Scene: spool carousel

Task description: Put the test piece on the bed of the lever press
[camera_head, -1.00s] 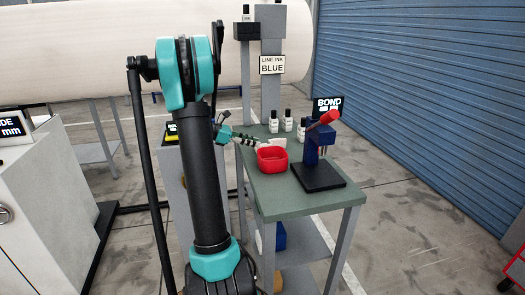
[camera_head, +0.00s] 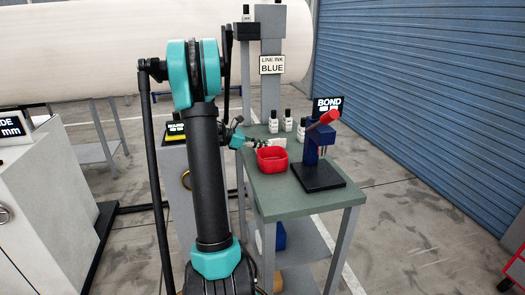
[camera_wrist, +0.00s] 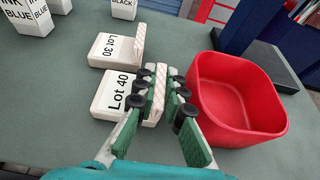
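My gripper (camera_wrist: 162,98) points down at the green bench, its green fingers with black pads either side of the upright hatched plate of a white test piece marked Lot 40 (camera_wrist: 112,92). The fingers look apart, with a small gap on the right; the piece still sits on the bench. A similar piece marked Lot 30 (camera_wrist: 108,52) lies just beyond it. In the head view my gripper (camera_head: 256,143) is small, at the bench's left side. The blue lever press (camera_head: 313,154) with red handle stands to the right; its dark bed (camera_head: 320,178) looks empty.
A red open bin (camera_wrist: 235,105) stands close right of my gripper, between it and the press; it also shows in the head view (camera_head: 272,160). Several white ink bottles (camera_head: 287,124) stand behind. A BOND sign (camera_head: 328,104) is behind the press. The bench front (camera_head: 290,205) is clear.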

